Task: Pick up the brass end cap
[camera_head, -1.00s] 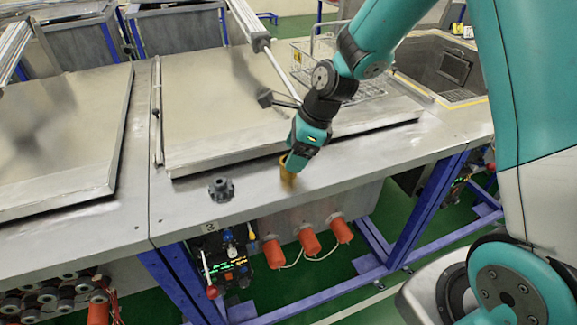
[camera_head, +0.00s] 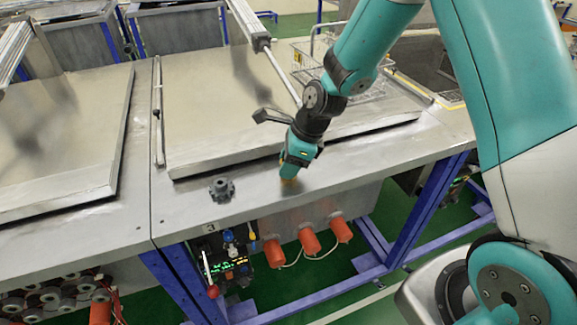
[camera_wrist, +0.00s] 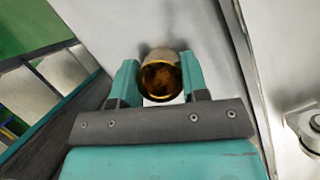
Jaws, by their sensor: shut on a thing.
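The brass end cap (camera_wrist: 161,74) is a short golden cylinder, seen in the wrist view between the two teal fingers with its dark hollow end toward the camera. My gripper (camera_wrist: 160,82) is shut on it. In the head view my gripper (camera_head: 291,176) points down at the steel bench top (camera_head: 340,170), in front of the closed lid. Only a small strip of the brass end cap (camera_head: 289,182) shows there below the fingers. I cannot tell whether the cap touches the bench top.
A dark knobbed fitting (camera_head: 221,188) stands on the bench to the left of my gripper. A large steel lid (camera_head: 215,100) lies behind, with a pneumatic cylinder (camera_head: 262,40) above it. A wire basket (camera_head: 300,60) sits at the back. The bench's front edge is close by.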

